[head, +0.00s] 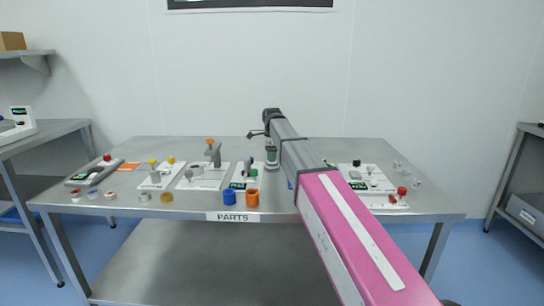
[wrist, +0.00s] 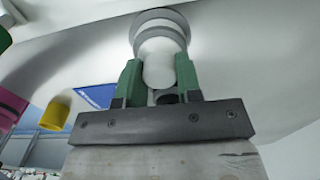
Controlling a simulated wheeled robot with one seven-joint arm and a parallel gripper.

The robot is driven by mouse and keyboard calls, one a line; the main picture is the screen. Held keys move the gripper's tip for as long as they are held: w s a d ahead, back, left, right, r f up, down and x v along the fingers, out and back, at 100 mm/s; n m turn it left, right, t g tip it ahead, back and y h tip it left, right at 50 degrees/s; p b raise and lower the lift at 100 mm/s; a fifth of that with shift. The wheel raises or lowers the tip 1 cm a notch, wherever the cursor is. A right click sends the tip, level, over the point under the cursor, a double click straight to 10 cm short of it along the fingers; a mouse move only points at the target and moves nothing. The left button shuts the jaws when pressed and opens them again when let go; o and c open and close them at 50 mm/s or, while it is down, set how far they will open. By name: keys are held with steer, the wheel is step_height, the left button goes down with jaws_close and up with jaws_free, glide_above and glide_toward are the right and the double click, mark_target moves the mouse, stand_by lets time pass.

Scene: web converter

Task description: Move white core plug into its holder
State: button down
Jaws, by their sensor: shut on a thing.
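My gripper (wrist: 158,64) has green fingers closed on the sides of a white cylindrical piece (wrist: 160,45), which looks like the white core plug. A wide grey ring or flange (wrist: 176,18) surrounds the far end of the white piece; I cannot tell whether it is part of the plug or a holder around it. In the head view my gripper (head: 271,155) points down over the back middle of the table, and the plug cannot be made out there. Which fixture is its holder is not clear.
The metal table (head: 320,208) carries a PARTS label (head: 233,217). A blue ring (head: 229,198) and an orange ring (head: 252,197) stand near its front edge. White fixture plates (head: 204,177) stand left of my arm, and another fixture (head: 366,176) stands right of it.

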steer(key=c, duration=0.7)
jaws_free()
step_height(320, 180, up, 9)
steer(key=shift+r, duration=0.95)
